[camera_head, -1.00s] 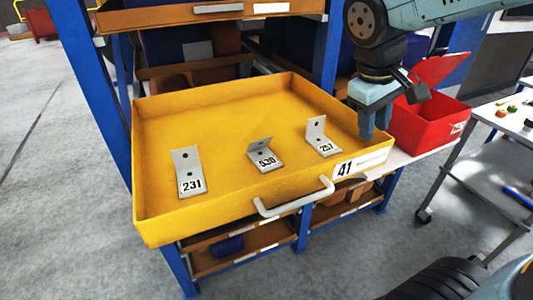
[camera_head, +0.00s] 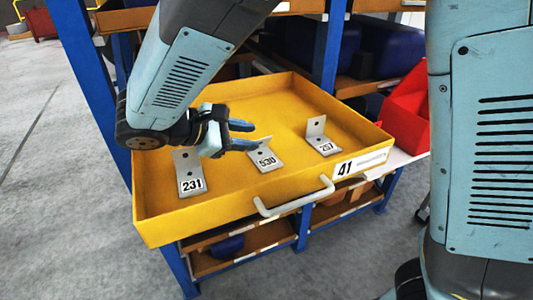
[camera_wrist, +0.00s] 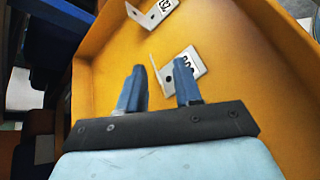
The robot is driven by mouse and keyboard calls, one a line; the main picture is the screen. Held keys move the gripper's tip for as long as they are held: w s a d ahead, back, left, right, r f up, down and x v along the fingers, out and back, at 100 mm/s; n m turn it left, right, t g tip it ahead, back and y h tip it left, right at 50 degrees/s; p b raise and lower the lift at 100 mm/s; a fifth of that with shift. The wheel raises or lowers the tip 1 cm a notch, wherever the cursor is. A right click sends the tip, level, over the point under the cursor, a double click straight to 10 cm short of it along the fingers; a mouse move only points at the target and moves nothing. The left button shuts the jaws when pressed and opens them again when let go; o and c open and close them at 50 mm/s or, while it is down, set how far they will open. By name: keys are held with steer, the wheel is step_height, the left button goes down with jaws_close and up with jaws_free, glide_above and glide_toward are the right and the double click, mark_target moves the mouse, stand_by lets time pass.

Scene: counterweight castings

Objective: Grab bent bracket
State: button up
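Three grey L-shaped metal brackets stand in a yellow drawer tray (camera_head: 290,188): bracket 231 (camera_head: 190,175) at left, bracket 530 (camera_head: 267,160) in the middle and bracket 257 (camera_head: 322,140) at right. In the wrist view, the fingers (camera_wrist: 160,72) are apart, with a bracket, apparently 530 (camera_wrist: 196,62), just beyond the right fingertip. Another bracket (camera_wrist: 160,10) shows at the top.
The tray has raised walls, a front handle (camera_head: 295,203) and a label 41. It sits in a blue-framed rack (camera_head: 82,75) with shelves above and below. A red bin (camera_head: 405,118) stands to the right, partly hidden by my arm.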

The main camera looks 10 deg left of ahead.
steer(key=s+a+t, duration=0.1)
steer(key=a, duration=0.1)
steer(key=s+a+n+t, duration=0.1)
steer(key=a, duration=0.1)
steer(key=s+a+f+n, duration=0.1)
steer(key=shift+s+a+t, duration=0.1)
steer(key=shift+a+t, duration=0.3)
glide_toward(270, 139)
steer(key=shift+w+d+f, duration=0.15)
steer(key=shift+w+f, duration=0.15)
steer(key=shift+w, duration=0.2)
steer(key=shift+w+d+f, duration=0.15)
steer(key=shift+w+f, duration=0.2)
steer(key=shift+w, duration=0.15)
steer(key=shift+x, duration=2.9)
steer(key=shift+d+r, duration=0.1)
steer(key=shift+c, duration=0.3)
jaws_close()
